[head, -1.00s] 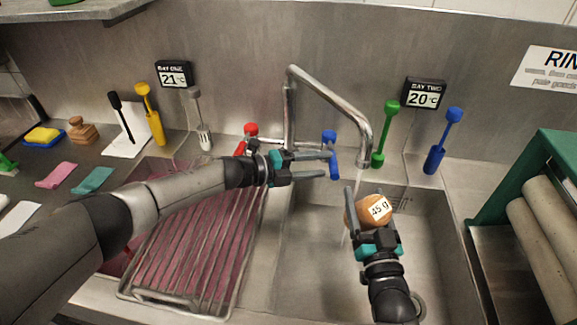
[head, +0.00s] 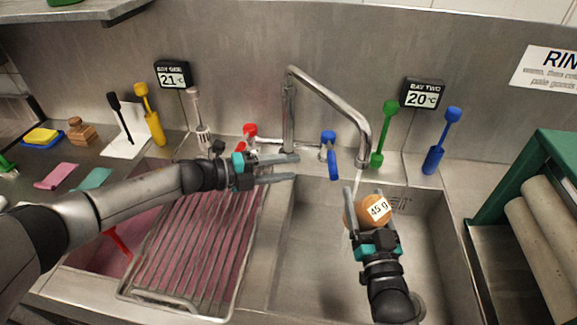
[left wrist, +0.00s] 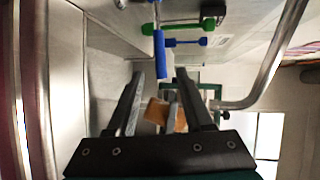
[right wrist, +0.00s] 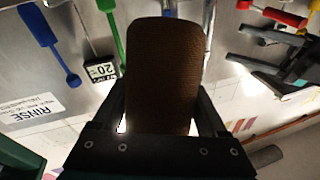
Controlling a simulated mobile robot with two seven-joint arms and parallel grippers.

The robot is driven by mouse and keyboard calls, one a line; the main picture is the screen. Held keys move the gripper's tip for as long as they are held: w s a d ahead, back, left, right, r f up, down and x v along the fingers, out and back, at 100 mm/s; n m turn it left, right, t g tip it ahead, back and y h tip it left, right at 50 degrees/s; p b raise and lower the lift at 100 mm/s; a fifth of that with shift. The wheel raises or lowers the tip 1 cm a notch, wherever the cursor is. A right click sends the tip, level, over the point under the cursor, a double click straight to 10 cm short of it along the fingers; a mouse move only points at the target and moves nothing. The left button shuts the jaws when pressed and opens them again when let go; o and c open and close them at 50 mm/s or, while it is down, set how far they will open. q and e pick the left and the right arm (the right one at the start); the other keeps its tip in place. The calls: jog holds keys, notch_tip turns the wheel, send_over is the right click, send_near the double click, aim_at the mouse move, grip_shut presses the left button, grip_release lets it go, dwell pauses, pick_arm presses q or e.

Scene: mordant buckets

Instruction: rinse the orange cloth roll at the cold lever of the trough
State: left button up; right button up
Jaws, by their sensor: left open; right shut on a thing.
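The orange cloth roll (head: 360,214), with a "45 g" label, is held by my right gripper (head: 368,226) over the right basin, under the spout (head: 364,160). A thin pale stream shows between spout and roll. The roll looks dark brown in the right wrist view (right wrist: 165,75), between the fingers. The blue cold lever (head: 332,160) hangs down at the right of the tap; it also shows in the left wrist view (left wrist: 160,55). My left gripper (head: 296,168) is open and empty, left of the blue lever and apart from it.
The red lever (head: 249,130) is close behind my left gripper. A wire rack (head: 200,245) lies over the left basin. The right basin (head: 310,250) is otherwise largely clear. Green (head: 385,135) and blue (head: 442,140) tools stand behind it. A green frame with rollers (head: 545,235) stands at the right.

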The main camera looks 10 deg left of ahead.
aim_at(331, 154)
pick_arm(q)
jog(key=shift+w+d+r, duration=0.1)
jog(key=shift+d+r, duration=0.15)
jog(key=shift+c, duration=1.4)
jog(key=d+r+n+g, duration=0.2)
jog(key=shift+w+d, duration=0.3)
jog(key=shift+w, duration=0.05)
grip_shut()
jog(key=w+d+r+n+g+y, duration=0.25)
jog(key=r+n+g+y, duration=0.2)
jog(key=n, duration=0.75)
jog(key=shift+y, duration=0.25)
jog(key=shift+w+a+x, duration=0.1)
jog(key=shift+w+x, duration=0.05)
jog(key=shift+x, duration=2.15)
jog(key=shift+w+a+x, duration=0.15)
jog(key=shift+x, duration=2.15)
